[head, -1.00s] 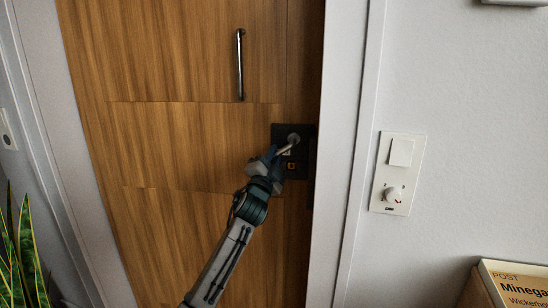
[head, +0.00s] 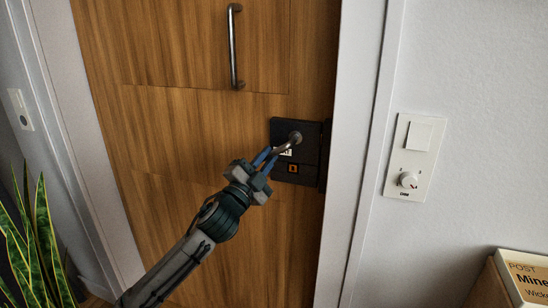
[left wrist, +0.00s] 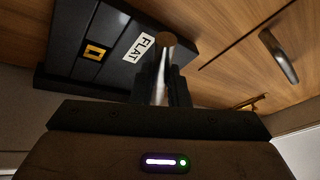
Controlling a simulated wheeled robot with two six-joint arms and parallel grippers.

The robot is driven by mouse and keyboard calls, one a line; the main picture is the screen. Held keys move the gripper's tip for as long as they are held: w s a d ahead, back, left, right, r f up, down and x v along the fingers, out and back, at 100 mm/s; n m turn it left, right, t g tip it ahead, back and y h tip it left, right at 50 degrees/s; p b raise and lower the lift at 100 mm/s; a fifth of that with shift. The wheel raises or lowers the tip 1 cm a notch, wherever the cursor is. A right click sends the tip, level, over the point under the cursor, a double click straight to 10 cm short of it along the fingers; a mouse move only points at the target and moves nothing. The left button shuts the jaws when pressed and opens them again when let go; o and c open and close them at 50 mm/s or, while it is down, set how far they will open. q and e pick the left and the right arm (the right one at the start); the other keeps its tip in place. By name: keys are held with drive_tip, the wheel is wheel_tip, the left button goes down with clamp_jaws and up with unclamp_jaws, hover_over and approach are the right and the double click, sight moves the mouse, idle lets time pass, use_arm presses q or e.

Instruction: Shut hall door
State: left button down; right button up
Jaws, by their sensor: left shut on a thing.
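The wooden hall door (head: 190,130) fills the middle of the head view, standing within its white frame (head: 358,150). I cannot tell whether it is fully latched. A dark lock plate (head: 310,160) with a metal lever handle (head: 293,139) is near its right edge. My left gripper (head: 265,163) is shut on the lever's free end, which slants down to the left. In the left wrist view the lever (left wrist: 164,60) runs between the fingers (left wrist: 160,88), beside the plate (left wrist: 115,45) marked FLAT. My right gripper is in neither view.
A vertical pull bar (head: 233,48) is higher on the door. A white switch panel (head: 413,160) is on the wall to the right. A cardboard box (head: 515,280) stands at lower right, a leafy plant (head: 35,250) at lower left.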

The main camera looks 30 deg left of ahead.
use_arm(q)
drive_tip(key=shift+s+d, duration=0.15)
drive_tip(key=shift+s, duration=0.15)
